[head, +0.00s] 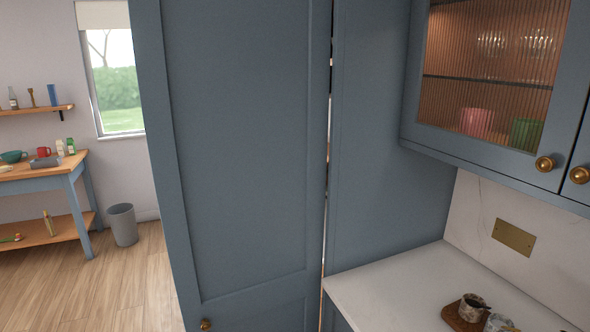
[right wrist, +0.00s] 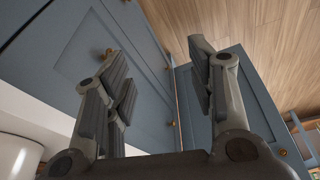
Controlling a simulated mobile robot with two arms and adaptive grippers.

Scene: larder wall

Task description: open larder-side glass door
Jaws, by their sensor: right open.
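The larder-side glass door (head: 490,85) is at the upper right of the head view, with ribbed glass in a blue frame. It appears shut. Its round brass knob (head: 545,163) is at its lower right corner. Pink and green items and some glassware show behind the glass. My right gripper (right wrist: 160,85) shows only in the right wrist view; its fingers are wide apart with nothing between them. Blue cabinet fronts and floor lie beyond it. The glass door is not recognisable there. My left gripper is in neither view.
A tall blue larder door (head: 240,140) fills the middle of the head view, left of the glass door. Below the glass door is a white worktop (head: 400,280) with a wooden board (head: 465,313) and small pots. A second brass knob (head: 579,175) is at the right edge.

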